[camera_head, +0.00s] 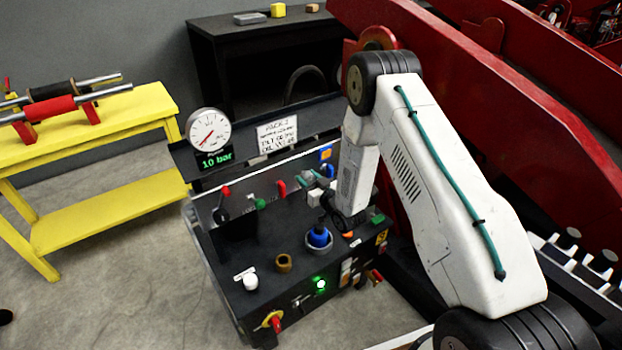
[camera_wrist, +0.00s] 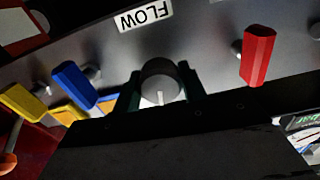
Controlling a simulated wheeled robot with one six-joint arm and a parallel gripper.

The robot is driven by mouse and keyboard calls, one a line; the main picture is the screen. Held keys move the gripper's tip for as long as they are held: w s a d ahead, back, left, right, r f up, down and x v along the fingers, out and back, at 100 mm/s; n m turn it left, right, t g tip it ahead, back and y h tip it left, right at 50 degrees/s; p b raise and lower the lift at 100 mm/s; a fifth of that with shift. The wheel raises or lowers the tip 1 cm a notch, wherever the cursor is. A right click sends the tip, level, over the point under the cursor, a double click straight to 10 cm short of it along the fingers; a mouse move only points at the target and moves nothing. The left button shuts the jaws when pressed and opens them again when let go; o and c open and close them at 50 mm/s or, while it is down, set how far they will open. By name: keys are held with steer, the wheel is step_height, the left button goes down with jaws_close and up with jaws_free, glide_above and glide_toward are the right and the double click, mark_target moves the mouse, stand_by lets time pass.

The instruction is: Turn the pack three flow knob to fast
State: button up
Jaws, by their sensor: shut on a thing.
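The flow knob (camera_wrist: 161,72) is a round grey knob with a white pointer line. In the wrist view it sits below a white FLOW label (camera_wrist: 146,17) that shows upside down. Its pointer line faces the bottom of the picture. My gripper (camera_wrist: 160,90) has one dark green finger on each side of the knob and is shut on it. In the head view my gripper (camera_head: 318,188) is at the back panel of the black hydraulic pack (camera_head: 262,245), and the knob is hidden behind my gripper and arm. No slow or fast mark is readable.
A red lever (camera_wrist: 258,56) stands right of the knob in the wrist view; blue (camera_wrist: 73,84) and yellow (camera_wrist: 24,101) levers stand left. In the head view, a gauge (camera_head: 208,130) above a 10 bar display, a blue knob (camera_head: 319,237) and a large red beam (camera_head: 480,80) surround the arm.

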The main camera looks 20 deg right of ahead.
steer(key=m, duration=0.7)
steer(key=shift+w+d+r, duration=0.15)
steer(key=shift+d+r, duration=0.05)
steer(key=m, duration=0.6)
steer(key=shift+f, duration=0.1)
steer(key=shift+m, duration=0.5)
steer(key=o, duration=1)
steer(key=shift+d, duration=0.15)
steer(key=shift+c, duration=0.2)
steer(key=shift+a, duration=0.2)
steer(key=shift+f, duration=0.1)
steer(key=shift+s+d, duration=0.2)
steer(key=shift+s, duration=0.25)
steer(key=v, duration=0.7)
